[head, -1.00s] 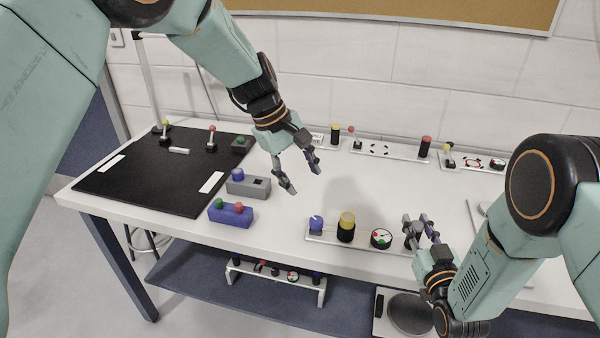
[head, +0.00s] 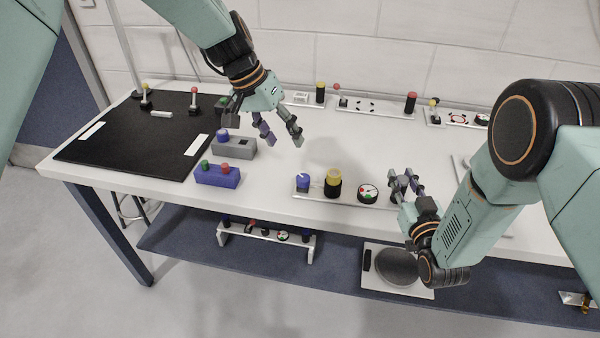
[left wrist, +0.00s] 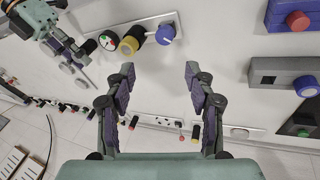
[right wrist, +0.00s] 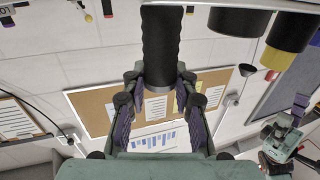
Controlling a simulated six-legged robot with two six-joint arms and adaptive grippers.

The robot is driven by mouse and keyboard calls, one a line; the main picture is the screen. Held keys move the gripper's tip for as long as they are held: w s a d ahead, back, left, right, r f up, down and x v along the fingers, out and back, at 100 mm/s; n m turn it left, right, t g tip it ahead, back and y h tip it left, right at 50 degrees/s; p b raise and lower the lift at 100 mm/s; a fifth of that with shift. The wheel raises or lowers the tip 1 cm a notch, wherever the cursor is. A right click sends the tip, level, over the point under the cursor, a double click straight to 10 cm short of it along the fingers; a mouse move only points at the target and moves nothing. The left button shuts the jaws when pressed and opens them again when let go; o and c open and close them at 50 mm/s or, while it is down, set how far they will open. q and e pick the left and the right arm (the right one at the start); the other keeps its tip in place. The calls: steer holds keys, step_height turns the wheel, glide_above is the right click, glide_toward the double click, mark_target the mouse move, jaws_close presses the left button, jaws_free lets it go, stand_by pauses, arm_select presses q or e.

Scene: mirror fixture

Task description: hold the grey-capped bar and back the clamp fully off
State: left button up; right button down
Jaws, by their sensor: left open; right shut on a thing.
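A white strip (head: 318,190) near the table's front edge holds a blue knob (head: 303,182), a yellow-capped black cylinder (head: 333,183) and a round gauge (head: 367,192). My right gripper (head: 405,182) is at the strip's right end, shut on a ribbed black bar (right wrist: 160,45). My left gripper (head: 283,140) is open and empty above the table, behind and left of the blue knob. The left wrist view shows the blue knob (left wrist: 165,34) and the yellow cap (left wrist: 130,44) beyond its spread fingers. I cannot tell which part is the clamp.
A grey box (head: 234,148) and a blue box with buttons (head: 217,175) stand left of the strip. A black mat (head: 135,140) covers the table's left end. More fixture strips (head: 375,107) line the back. White tabletop is bare between the rows.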

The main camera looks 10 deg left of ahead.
mark_target(302, 177)
arm_select(q)
steer(key=d+f+m, duration=0.1)
steer(key=f+m, duration=0.2)
steer(key=f, duration=0.1)
steer(key=w+d+f+m, duration=0.1)
steer(key=f+m, duration=0.3)
steer(key=d+f+m, duration=0.1)
steer(key=f+m, duration=0.2)
steer(key=f, duration=0.1)
steer(key=shift+w+d, duration=0.35)
stand_by(0.4)
